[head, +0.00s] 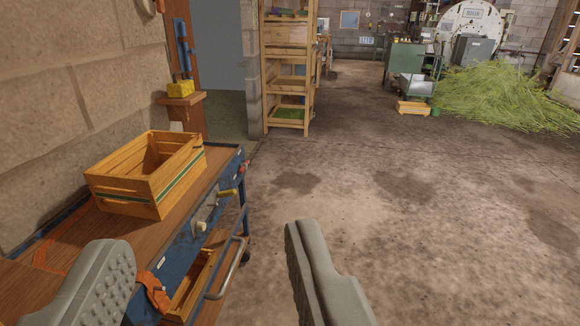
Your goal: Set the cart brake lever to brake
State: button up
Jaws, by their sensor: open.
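The cart (172,232) has a wooden top and a worn blue frame and stands along the wall at left. A short lever with a yellow grip (228,193) sticks out to the right near the plate's upper end. A cream knob (201,227) sits near its lower end. I cannot tell which of the two is the brake lever, and brake markings are not readable. My gripper (208,236) is open and empty, its grey fingers wide apart in front of the cart side, nearer the camera than the lever.
A wooden crate (133,203) stands on the cart top. A bent metal handle bar (219,288) juts from the cart side, and an orange item (154,291) hangs below. A wooden rack (287,83) stands beyond. The concrete floor (420,220) at right is clear.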

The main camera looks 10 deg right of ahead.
aim_at(244, 167)
jog(key=i+l, duration=0.2)
jog(key=i, duration=0.3)
jog(key=i+l, duration=0.25)
jog(key=i, duration=0.3)
jog(key=i+l, duration=0.2)
jog(key=i, duration=0.3)
jog(key=i+l, duration=0.25)
jog(key=i, duration=0.25)
